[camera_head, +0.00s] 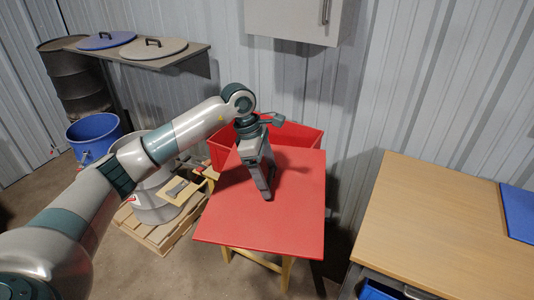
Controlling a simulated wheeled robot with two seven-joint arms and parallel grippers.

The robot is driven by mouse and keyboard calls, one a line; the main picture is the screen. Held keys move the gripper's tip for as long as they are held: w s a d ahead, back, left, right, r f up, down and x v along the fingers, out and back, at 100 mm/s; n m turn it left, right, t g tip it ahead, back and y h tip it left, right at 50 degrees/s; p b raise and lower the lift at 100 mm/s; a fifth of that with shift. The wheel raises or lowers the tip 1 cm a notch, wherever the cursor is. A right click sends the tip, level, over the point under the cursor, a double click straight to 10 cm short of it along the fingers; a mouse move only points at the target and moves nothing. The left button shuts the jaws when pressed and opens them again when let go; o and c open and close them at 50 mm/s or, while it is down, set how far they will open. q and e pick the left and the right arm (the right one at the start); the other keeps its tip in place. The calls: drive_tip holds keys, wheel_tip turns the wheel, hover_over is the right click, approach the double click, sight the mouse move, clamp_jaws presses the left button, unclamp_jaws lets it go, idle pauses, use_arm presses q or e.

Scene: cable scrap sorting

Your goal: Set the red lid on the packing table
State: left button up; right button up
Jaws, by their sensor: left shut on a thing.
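The red lid (240,215) is a flat red rectangular panel in the middle of the head view, with a small dark handle near its centre. My left gripper (268,188) points down onto that handle and is shut on it; the fingers hide most of the handle. The panel lies level over a wooden stand (287,272), whose legs show below its front edge; I cannot tell whether it touches the stand. A table with a light wooden top (445,225), which looks like the packing table, stands at the right. My right gripper is out of view.
A red bin (300,133) stands behind the lid. A blue mat (520,212) lies at the table's right edge; the rest of its top is clear. A shelf (180,58) holds blue and beige round lids. A blue bucket (93,135) and a pallet (160,235) are left.

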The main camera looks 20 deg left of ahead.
sight(264, 210)
use_arm(q)
drive_tip(key=s+d+f+m, duration=0.1)
drive_tip(key=s+f+m, duration=0.1)
drive_tip(key=m, duration=0.1)
drive_tip(key=s+d+f+m+g, duration=0.1)
drive_tip(key=s+f+m, duration=0.1)
drive_tip(key=s, duration=0.1)
drive_tip(key=s+d+f+m+g, duration=0.1)
drive_tip(key=s+f+m, duration=0.2)
drive_tip(key=shift+s+m+b, duration=0.2)
drive_tip(key=shift+m+b, duration=0.1)
drive_tip(key=s+d+f+m+g+y+b, duration=0.2)
drive_tip(key=s+f+m+y+b, duration=0.1)
drive_tip(key=s+f+m+b, duration=0.6)
drive_tip(key=s+f+m, duration=0.3)
drive_tip(key=s+f, duration=0.1)
drive_tip(key=f, duration=0.2)
drive_tip(key=shift+s+d+f, duration=0.2)
drive_tip(key=shift+d+f, duration=0.05)
drive_tip(key=shift+d, duration=0.05)
drive_tip(key=shift+d, duration=0.1)
